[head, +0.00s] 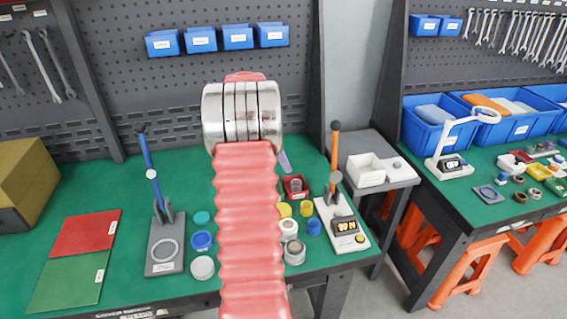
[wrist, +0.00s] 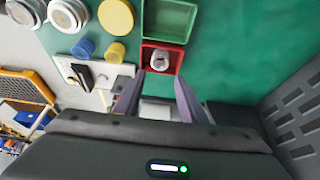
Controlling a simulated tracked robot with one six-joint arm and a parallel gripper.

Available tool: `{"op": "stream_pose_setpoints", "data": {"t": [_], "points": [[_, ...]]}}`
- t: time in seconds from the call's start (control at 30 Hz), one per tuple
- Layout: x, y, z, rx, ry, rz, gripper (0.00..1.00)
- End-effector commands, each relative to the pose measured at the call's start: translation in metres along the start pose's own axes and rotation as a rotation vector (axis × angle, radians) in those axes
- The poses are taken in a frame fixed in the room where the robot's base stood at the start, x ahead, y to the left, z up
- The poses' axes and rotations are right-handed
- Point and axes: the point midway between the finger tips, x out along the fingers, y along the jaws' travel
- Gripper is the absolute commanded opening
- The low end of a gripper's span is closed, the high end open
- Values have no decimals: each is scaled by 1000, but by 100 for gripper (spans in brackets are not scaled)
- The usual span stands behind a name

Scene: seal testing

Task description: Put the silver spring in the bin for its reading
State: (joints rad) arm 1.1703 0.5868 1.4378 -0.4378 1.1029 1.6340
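The silver spring (head: 296,185) appears to be the small metal coil in a small red tray (head: 304,195), right of my arm in the head view. The wrist view shows the spring (wrist: 160,62) in the red tray (wrist: 147,52), just beyond the fingertips. My gripper (wrist: 159,82) is open, its two purple fingers apart with the tray ahead of them. In the head view my arm hides most of it. The tester (head: 343,222) with an orange lever and a lit display stands right of the tray; its digits are too small to read surely.
Labelled red (head: 85,233) and green (head: 65,287) mats lie at the left. A press with a blue lever (head: 165,240) stands beside them. Several round caps and jars crowd the bench front. White boxes (head: 366,170) stand on a grey side table. A green tray (wrist: 170,20) adjoins the red one.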

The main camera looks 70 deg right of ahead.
Motion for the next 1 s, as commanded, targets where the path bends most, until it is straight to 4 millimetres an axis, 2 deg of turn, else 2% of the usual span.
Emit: {"op": "stream_pose_setpoints", "data": {"t": [0.4, 0.53, 0.67, 0.77, 1.0], "points": [[-1, 0, 1, -2, 0, -1, 38], [-12, 0, 11, -37, -6, -16, 38], [-43, 5, 38, -138, -19, -55, 38], [-75, 14, 69, -254, -33, -99, 38], [-151, 54, 144, -567, -62, -218, 38]]}}
